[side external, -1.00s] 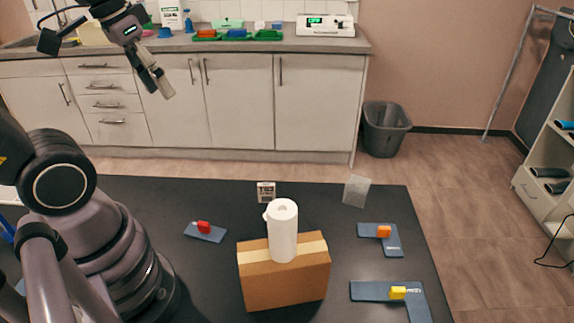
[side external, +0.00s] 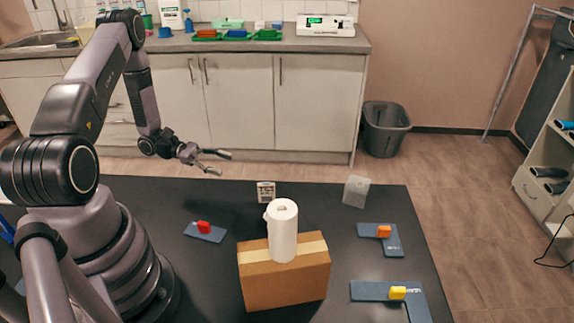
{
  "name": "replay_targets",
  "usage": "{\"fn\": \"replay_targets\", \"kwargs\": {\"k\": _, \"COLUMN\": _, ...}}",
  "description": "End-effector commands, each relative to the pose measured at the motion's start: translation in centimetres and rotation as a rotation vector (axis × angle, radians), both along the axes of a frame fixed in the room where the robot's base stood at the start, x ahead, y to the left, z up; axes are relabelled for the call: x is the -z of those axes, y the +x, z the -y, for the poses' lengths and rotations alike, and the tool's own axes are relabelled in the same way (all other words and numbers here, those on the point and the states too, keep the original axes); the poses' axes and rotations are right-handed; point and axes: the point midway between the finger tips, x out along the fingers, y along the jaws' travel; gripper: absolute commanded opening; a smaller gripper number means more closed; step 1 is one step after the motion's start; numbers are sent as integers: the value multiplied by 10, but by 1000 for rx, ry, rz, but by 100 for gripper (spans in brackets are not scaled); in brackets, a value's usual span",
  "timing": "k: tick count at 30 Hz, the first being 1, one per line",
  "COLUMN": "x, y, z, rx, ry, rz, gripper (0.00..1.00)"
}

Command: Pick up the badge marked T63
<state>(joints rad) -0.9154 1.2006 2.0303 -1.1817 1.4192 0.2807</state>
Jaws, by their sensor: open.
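No marking T63 can be read in the side view, so I cannot tell which thing is that badge. A small white upright piece with dark print (side external: 266,192) stands near the table's far edge. A plain pale grey piece (side external: 356,191) stands to its right, with no readable marking. My gripper (side external: 218,163) is open and empty, fingers pointing right, above the table's far edge. It is to the upper left of the printed piece and apart from it.
A cardboard box (side external: 290,280) bearing a white paper roll (side external: 283,232) stands mid-table.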

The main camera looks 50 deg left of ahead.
Motion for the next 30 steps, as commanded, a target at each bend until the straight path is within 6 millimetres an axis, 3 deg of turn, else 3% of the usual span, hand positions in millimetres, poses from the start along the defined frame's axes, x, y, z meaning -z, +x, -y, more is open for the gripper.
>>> {"fn": "replay_targets", "kwargs": {"k": 1, "x": 22, "y": -5, "z": -6, "rx": -84, "ry": -62, "rz": -24, "gripper": 46}}
{"fn": "replay_targets", "kwargs": {"k": 3, "x": 45, "y": -9, "z": -13, "rx": -181, "ry": -123, "rz": -45, "gripper": 46}}
{"fn": "replay_targets", "kwargs": {"k": 9, "x": 80, "y": -17, "z": -20, "rx": -335, "ry": -209, "rz": -76, "gripper": 46}}
{"fn": "replay_targets", "kwargs": {"k": 14, "x": 84, "y": -5, "z": -10, "rx": -348, "ry": -219, "rz": -80, "gripper": 46}}
{"fn": "replay_targets", "kwargs": {"k": 22, "x": 84, "y": 35, "z": 26, "rx": -344, "ry": -216, "rz": -80, "gripper": 46}}
{"fn": "replay_targets", "kwargs": {"k": 30, "x": 83, "y": 53, "z": 40, "rx": -346, "ry": -215, "rz": -79, "gripper": 46}}
